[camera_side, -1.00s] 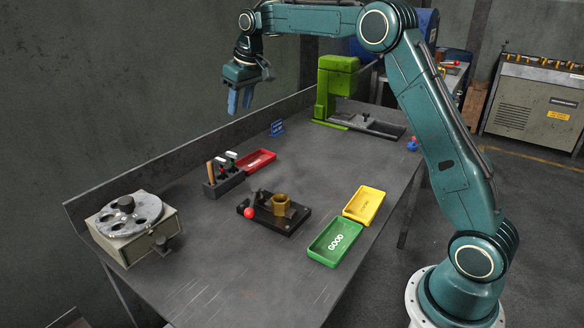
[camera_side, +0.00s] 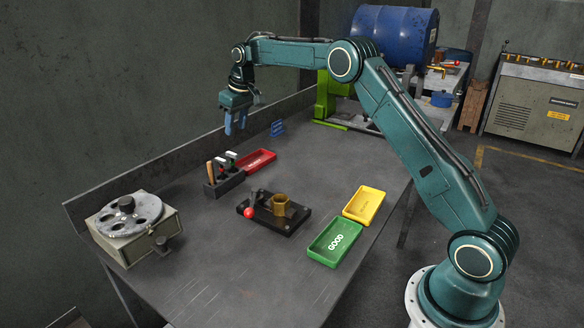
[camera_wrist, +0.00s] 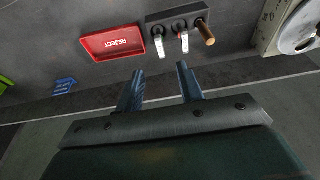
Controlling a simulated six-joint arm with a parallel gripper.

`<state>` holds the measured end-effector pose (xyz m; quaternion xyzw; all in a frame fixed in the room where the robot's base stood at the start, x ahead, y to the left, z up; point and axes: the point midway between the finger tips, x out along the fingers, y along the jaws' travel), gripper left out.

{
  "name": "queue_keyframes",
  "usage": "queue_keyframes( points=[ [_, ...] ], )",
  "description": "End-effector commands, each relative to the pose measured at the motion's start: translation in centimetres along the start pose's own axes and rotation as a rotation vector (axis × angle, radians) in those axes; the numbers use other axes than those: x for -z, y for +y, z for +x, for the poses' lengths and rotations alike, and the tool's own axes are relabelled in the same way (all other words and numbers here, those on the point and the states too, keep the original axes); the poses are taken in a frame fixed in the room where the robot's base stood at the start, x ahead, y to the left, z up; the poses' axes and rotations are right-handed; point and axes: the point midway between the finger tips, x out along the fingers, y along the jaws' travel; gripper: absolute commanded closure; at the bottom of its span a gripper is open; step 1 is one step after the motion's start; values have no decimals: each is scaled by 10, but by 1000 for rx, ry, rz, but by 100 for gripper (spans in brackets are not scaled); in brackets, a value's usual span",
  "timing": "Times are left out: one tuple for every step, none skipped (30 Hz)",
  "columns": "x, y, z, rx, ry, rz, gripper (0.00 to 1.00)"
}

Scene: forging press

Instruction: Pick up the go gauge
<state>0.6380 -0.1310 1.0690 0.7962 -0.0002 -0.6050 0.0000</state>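A dark rack (camera_side: 226,187) on the bench holds two upright gauges with pale tops and a wooden-handled tool (camera_side: 210,171). One gauge (camera_side: 231,156) is nearer the red tray and the other (camera_side: 220,162) is in the middle. I cannot tell for sure which is the go gauge. The rack also shows at the top of the wrist view (camera_wrist: 165,19), with both gauges below it. My gripper (camera_side: 236,130) is open and empty, pointing down above the bench near the back wall. Its parted fingers (camera_wrist: 160,72) show in the wrist view.
A red REJECT tray (camera_side: 258,161) sits beside the rack. A black fixture (camera_side: 287,222) with a brass part (camera_side: 281,204) stands in the middle. Green (camera_side: 335,242) and yellow (camera_side: 363,205) trays lie right. A dial device (camera_side: 132,228) stands left. A low wall (camera_side: 165,160) edges the back.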

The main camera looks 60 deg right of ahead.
Motion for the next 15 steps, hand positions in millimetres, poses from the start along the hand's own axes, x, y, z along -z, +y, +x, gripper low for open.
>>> queue_keyframes(
  points=[
    [-1, 0, 9, 1, -4, 0, 63],
    [0, 0, 14, 1, -3, -1, 63],
    [0, 0, 20, 1, -3, -1, 63],
    [-1, 0, 25, 1, -4, -1, 63],
    [-1, 0, 29, 1, -4, -1, 63],
    [0, 0, 34, 1, -3, -1, 63],
    [0, 0, 38, 1, -2, -1, 63],
    [0, 0, 41, 1, -3, -1, 63],
    [0, 0, 45, 1, -3, 0, 63],
    [0, 0, 48, 1, -2, 0, 63],
    [0, 0, 50, 1, -2, 0, 63],
    [0, 0, 51, 0, -1, 0, 63],
    [0, 0, 52, 0, 0, 0, 63],
    [0, 0, 53, 0, 0, 0, 63],
    [0, 0, 54, 0, 0, 0, 63]
  ],
)
